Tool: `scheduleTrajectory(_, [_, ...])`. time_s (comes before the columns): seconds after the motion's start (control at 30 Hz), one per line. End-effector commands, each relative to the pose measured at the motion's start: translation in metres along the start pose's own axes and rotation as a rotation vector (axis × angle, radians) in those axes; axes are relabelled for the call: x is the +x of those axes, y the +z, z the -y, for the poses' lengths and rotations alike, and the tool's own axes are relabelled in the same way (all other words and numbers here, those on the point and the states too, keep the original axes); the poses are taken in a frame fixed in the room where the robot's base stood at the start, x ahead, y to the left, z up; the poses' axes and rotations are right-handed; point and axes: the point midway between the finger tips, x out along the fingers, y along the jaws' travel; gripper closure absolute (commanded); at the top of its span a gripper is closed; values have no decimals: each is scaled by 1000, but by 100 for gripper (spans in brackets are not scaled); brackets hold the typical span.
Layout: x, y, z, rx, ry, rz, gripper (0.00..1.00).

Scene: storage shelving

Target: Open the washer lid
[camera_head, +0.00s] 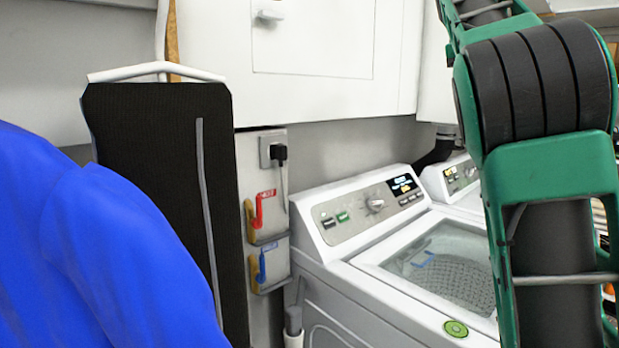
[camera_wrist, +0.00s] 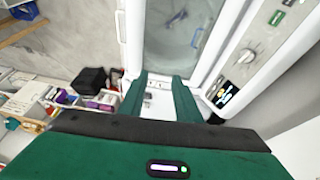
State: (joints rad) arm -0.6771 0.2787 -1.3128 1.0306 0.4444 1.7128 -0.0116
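The white washer (camera_head: 390,290) stands at the lower middle of the head view, its control panel (camera_head: 345,222) along the back. Its lid (camera_head: 440,270) lies flat and looks shut, with a glass window showing the drum beneath. My green arm hides the right side of the washer and lid. In the wrist view, a glass lid (camera_wrist: 178,35) shows at the top, with a control panel (camera_wrist: 262,40) to its right. My gripper (camera_wrist: 162,78) is open, its two green fingers apart and nothing seen between them, near the lid's lower end. My gripper is out of the head view.
A second white machine (camera_head: 458,178) stands right behind the washer. White cabinets (camera_head: 310,50) hang above. A blue garment (camera_head: 90,250) and a dark hanging board (camera_head: 165,180) fill the left. The wrist view shows cluttered shelves (camera_wrist: 50,90) at left and bare floor (camera_wrist: 75,40).

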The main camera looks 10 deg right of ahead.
Motion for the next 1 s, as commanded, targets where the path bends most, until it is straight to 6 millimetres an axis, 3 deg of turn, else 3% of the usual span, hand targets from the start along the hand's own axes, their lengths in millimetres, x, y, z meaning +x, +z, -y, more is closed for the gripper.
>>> scheduleTrajectory(0.13, [31,-2,-22,1,-6,58,70])
scheduleTrajectory(0.27, [87,7,-56,-16,-24,157,70])
scheduleTrajectory(0.4, [147,37,-87,-60,-56,255,70])
scheduleTrajectory(0.47, [168,56,-98,-80,-70,288,70])
scheduleTrajectory(0.7, [224,156,-129,-193,-131,364,70])
scheduleTrajectory(1.0, [272,301,-154,-350,-169,383,70])
